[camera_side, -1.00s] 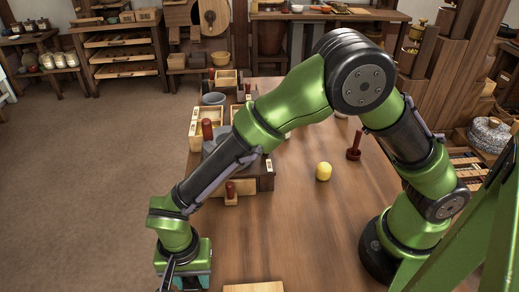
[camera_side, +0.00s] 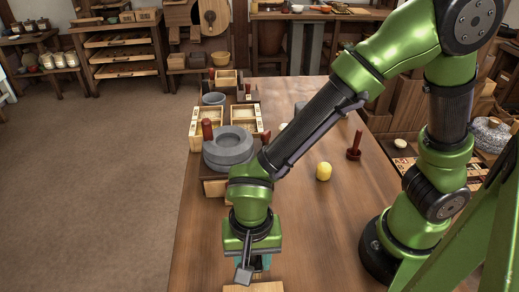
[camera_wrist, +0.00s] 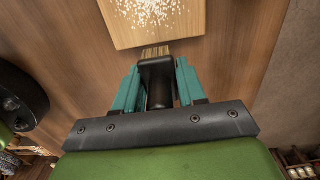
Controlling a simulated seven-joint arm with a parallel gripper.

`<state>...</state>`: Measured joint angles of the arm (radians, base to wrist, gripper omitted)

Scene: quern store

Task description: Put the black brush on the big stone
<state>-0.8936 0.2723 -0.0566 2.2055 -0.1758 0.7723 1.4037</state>
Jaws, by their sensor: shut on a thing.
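My gripper (camera_wrist: 158,88) has teal fingers shut on the black brush (camera_wrist: 157,72). In the wrist view, the brush's pale bristles point away from the gripper, toward the edge of a wooden board; I cannot tell whether they touch it. In the side view, my gripper (camera_side: 256,264) is over the front of the table, and the brush cannot be made out there. The big stone (camera_side: 229,150) is a round grey quern with a raised ring on top and a red-brown upright handle at its left. It stands farther back than my gripper, up and left in the picture.
The wooden board (camera_wrist: 125,28) bears scattered white grains; its edge shows at the front in the side view (camera_side: 253,288). A yellow knob-like piece (camera_side: 323,171) and a dark red stamp (camera_side: 354,147) stand to the right. Wooden boxes (camera_side: 246,120) stand behind the stone.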

